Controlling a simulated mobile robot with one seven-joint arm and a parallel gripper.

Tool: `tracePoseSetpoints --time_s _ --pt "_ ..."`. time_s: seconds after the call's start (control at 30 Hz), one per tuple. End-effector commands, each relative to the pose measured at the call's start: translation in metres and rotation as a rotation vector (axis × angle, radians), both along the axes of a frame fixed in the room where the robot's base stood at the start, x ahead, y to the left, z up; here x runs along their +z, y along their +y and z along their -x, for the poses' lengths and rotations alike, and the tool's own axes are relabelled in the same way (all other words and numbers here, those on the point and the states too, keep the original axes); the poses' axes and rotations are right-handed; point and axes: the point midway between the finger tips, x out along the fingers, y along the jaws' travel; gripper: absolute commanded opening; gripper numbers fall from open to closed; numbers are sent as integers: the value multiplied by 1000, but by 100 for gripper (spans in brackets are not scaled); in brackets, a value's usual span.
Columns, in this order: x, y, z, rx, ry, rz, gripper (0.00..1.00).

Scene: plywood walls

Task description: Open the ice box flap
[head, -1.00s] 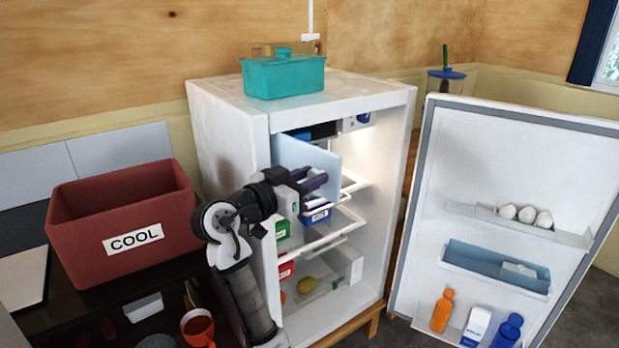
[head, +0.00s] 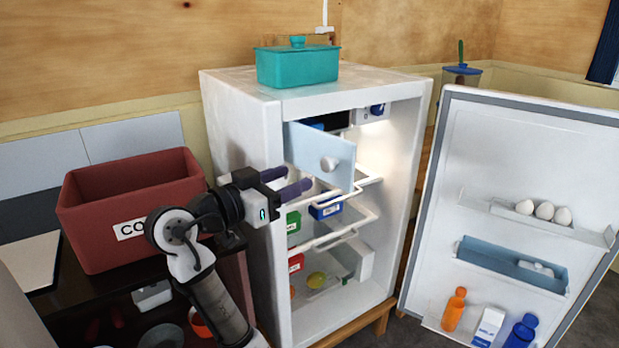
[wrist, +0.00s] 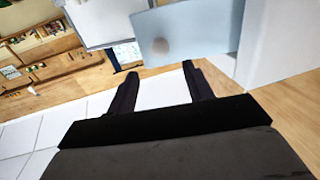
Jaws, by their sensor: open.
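The ice box flap (head: 310,148) is a pale blue panel at the top of the open fridge. It stands swung outward from its left side, with the dark ice box interior (head: 338,122) partly showing behind it. A round knob (head: 329,164) is on its face. My gripper (head: 294,181) is open and empty, in front of the fridge's left side, left of and a little below the knob. In the wrist view the flap (wrist: 205,30) and its blurred knob (wrist: 160,46) lie beyond my open fingers (wrist: 160,72), apart from them.
The fridge door (head: 510,165) stands wide open at the right, with eggs and bottles on its shelves. Shelves (head: 345,235) with boxes sit below the flap. A red COOL bin (head: 90,230) is at the left. A teal box (head: 297,68) stands on the fridge.

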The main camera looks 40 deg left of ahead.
Motion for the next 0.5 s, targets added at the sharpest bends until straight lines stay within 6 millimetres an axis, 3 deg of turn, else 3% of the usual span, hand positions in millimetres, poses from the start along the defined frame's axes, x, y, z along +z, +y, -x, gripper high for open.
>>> tracePoseSetpoints --time_s 0.2,0.5 --pt "-1 9 37 2 -1 -1 51" --pt "1 11 49 -1 0 0 51"
